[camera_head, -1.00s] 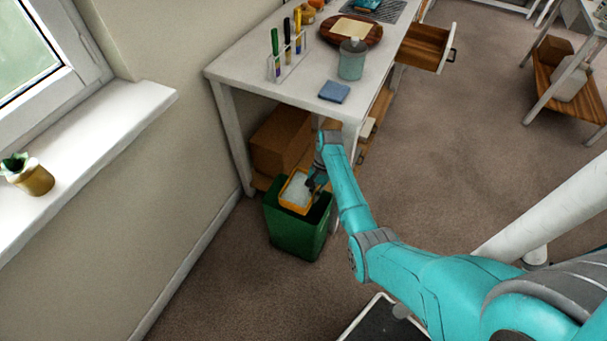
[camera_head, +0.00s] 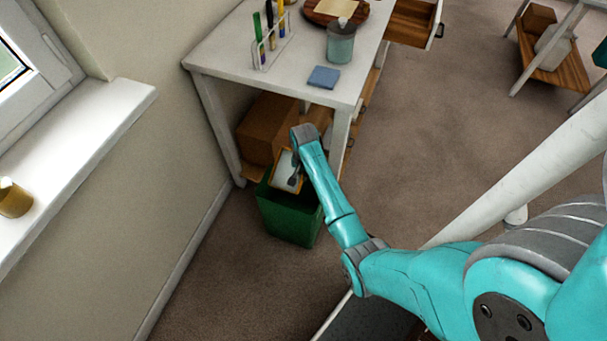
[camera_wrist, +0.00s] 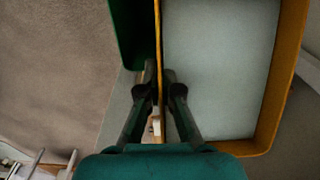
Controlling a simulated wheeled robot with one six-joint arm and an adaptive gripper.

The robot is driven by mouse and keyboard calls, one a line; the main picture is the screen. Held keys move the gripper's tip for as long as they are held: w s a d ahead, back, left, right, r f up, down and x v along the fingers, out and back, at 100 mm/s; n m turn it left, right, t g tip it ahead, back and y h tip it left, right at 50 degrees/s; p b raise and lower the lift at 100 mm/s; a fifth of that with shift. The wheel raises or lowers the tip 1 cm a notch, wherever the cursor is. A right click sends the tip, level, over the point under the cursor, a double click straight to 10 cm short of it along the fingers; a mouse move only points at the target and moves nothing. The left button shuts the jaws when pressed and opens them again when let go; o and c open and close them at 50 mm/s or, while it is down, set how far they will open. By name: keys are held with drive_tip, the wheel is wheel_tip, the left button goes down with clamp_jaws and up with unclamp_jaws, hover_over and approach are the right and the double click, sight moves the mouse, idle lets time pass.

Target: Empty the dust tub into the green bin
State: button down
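The yellow-orange dust tub (camera_head: 277,184) is over the mouth of the green bin (camera_head: 288,220), tilted steeply. The wrist view shows the tub's wall (camera_wrist: 272,95) around a flat pale grey area; I cannot tell whether this is dust or the bare floor of the tub. My gripper (camera_wrist: 160,78) is closed with one finger on each side of the tub's near wall. The gripper also shows in the head view (camera_head: 294,180), partly hidden by my arm. The bin stands upright on the floor; its inside is mostly hidden. Part of the bin shows in the wrist view (camera_wrist: 130,35).
A white table (camera_head: 235,72) stands just behind the bin, with a blue sponge (camera_head: 324,77), a jar (camera_head: 341,45) and a pen rack (camera_head: 271,45) on top. A cardboard box (camera_head: 268,125) sits on its lower shelf. Carpet to the right is open.

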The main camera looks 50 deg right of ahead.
drive_tip(key=h, duration=0.1)
drive_tip(key=t+h, duration=0.1)
drive_tip(key=h, duration=0.2)
drive_tip(key=shift+s+a+f+t, duration=0.1)
drive_tip(key=shift+a+t, duration=0.15)
drive_tip(key=shift+t, duration=0.05)
drive_tip(key=h, duration=0.2)
drive_tip(key=t+h, duration=0.1)
drive_tip(key=h, duration=0.1)
drive_tip(key=shift+f+t+h, duration=0.1)
drive_tip(key=shift+t+h, duration=0.2)
drive_tip(key=t+h, duration=0.1)
drive_tip(key=h, duration=0.3)
drive_tip(key=shift+f+t, duration=0.1)
drive_tip(key=shift+t, duration=0.2)
drive_tip(key=shift+t+h, duration=0.6)
drive_tip(key=shift+h, duration=1)
